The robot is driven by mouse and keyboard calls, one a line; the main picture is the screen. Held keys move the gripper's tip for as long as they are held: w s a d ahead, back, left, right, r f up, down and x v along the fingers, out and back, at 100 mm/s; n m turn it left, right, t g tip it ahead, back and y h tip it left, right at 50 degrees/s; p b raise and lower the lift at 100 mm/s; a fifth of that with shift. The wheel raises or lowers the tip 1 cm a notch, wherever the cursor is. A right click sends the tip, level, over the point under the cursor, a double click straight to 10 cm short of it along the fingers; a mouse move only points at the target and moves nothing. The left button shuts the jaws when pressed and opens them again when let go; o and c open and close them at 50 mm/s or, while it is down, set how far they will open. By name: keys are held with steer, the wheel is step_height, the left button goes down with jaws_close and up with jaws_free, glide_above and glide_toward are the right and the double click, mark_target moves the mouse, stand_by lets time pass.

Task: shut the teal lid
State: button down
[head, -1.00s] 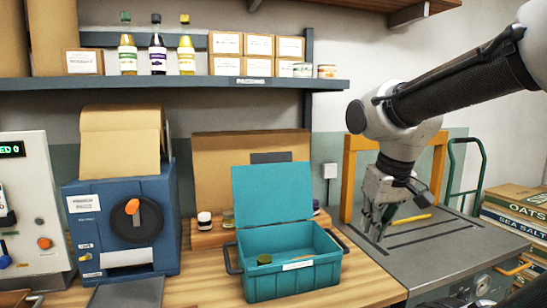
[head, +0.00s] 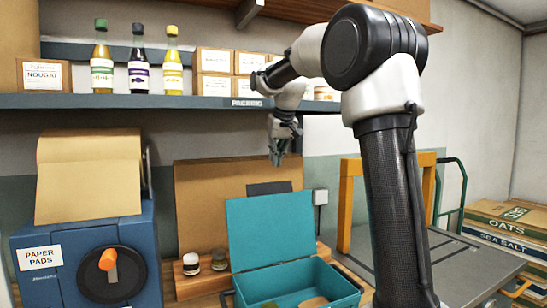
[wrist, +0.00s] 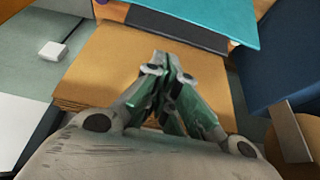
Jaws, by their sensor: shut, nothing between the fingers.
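The teal lid (head: 268,228) stands open, nearly upright, at the back of the teal box (head: 338,290) on the wooden counter. The box's open inside shows in the head view, but its lower part is cut off by the frame. My gripper (head: 277,162) is shut and empty, in the air above the lid's top edge and seemingly toward the wall. In the wrist view my gripper (wrist: 168,62) points down over brown card, with the teal lid (wrist: 205,14) at the top of the picture, apart from the fingertips.
A brown board (head: 200,205) stands behind the lid. A shelf (head: 190,101) with bottles and boxes runs above, close to my arm. The blue paper pad machine (head: 140,240) stands left. An orange frame (head: 345,215) and metal top (head: 470,268) are at right.

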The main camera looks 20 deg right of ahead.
steer(key=x, duration=0.6)
steer(key=shift+f, duration=0.4)
